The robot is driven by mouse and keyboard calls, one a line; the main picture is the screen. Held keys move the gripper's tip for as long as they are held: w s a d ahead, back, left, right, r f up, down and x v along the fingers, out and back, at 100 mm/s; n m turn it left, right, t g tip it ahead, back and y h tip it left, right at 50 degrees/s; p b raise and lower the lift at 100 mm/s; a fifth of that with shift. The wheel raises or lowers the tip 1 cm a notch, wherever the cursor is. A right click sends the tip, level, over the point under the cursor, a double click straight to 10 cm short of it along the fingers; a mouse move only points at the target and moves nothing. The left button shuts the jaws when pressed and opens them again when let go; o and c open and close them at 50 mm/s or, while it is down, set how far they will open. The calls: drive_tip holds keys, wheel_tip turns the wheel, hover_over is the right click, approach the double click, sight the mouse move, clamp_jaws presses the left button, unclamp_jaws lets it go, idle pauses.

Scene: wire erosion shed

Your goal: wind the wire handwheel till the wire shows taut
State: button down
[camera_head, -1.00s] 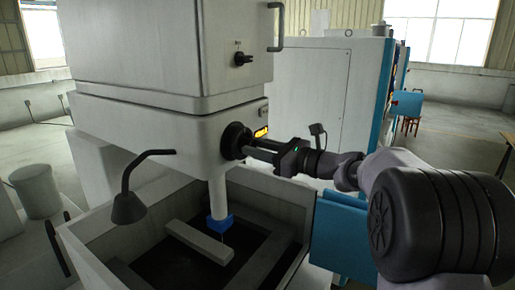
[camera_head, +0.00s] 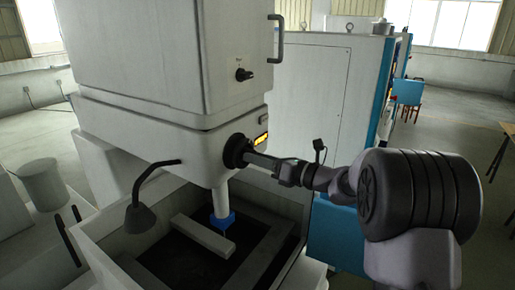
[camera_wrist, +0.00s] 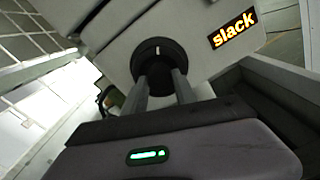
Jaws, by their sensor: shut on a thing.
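The black round wire handwheel (camera_head: 235,151) sits on the side of the white machine head. In the wrist view the handwheel (camera_wrist: 154,50) faces me, with a short pale mark near its top. My gripper (camera_head: 251,158) is shut on the handwheel; in the wrist view its two fingers (camera_wrist: 160,78) reach its lower part from both sides. The fingertips' exact contact is partly hidden. A lit display (camera_wrist: 234,29) beside the handwheel reads "slack" in orange letters. It also shows as a small yellow panel in the head view (camera_head: 262,141).
Below the machine head is an open tank (camera_head: 134,262) with a pale bar (camera_head: 203,234) and a blue nozzle (camera_head: 222,221). A black gooseneck lamp (camera_head: 139,217) stands at its left. A small black knob (camera_head: 243,75) sits higher up.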

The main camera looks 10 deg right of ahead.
drive_tip(key=shift+r+m+p, duration=0.1)
drive_tip(key=shift+m+p, duration=0.5)
drive_tip(key=shift+p, duration=0.05)
drive_tip(key=c, duration=1)
unclamp_jaws()
drive_tip(key=shift+s+d, duration=0.1)
drive_tip(key=b+v, duration=0.1)
drive_tip(key=v, duration=1.6)
drive_tip(key=shift+b, duration=0.35)
drive_tip(key=shift+s, duration=0.1)
